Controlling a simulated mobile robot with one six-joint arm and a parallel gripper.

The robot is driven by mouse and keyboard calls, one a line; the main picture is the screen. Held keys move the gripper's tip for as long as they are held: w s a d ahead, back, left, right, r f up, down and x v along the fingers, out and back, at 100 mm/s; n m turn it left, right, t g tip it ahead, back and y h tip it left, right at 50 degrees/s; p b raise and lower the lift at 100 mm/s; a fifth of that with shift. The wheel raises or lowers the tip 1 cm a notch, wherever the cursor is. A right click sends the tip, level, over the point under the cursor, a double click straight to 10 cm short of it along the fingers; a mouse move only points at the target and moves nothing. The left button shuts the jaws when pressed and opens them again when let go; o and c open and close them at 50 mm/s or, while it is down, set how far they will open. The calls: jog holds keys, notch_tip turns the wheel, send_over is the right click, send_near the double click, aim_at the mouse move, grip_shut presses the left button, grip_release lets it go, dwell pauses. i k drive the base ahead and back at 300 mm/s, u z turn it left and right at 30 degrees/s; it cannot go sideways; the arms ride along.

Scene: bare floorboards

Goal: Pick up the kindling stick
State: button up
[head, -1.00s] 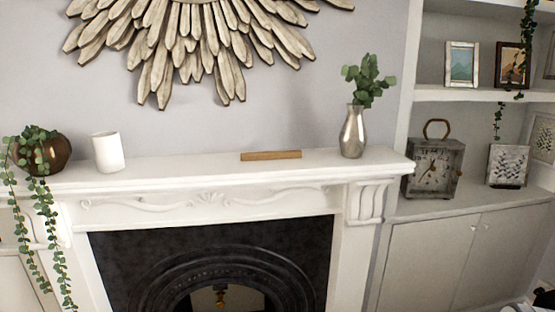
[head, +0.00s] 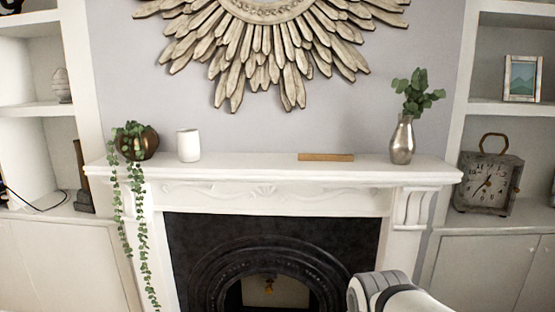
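The kindling stick (head: 326,157) is a short, straight, light-brown piece of wood. It lies flat on the white mantelpiece (head: 250,172), right of the middle, with its long side along the shelf. Part of my arm shows at the bottom right of the head view, in front of the fireplace and below the mantel. My gripper itself cannot be made out. The stick is clear of my arm and nothing covers it.
A silver vase (head: 402,140) with green leaves stands right of the stick. A white cup (head: 188,145) and a round brown pot (head: 140,143) with a trailing plant stand to the left. A dark fireplace (head: 270,250) lies below. The mantel between cup and stick is clear.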

aim_at(301, 157)
jog(key=u, duration=0.05)
jog(key=i, duration=1)
jog(key=u, duration=0.05)
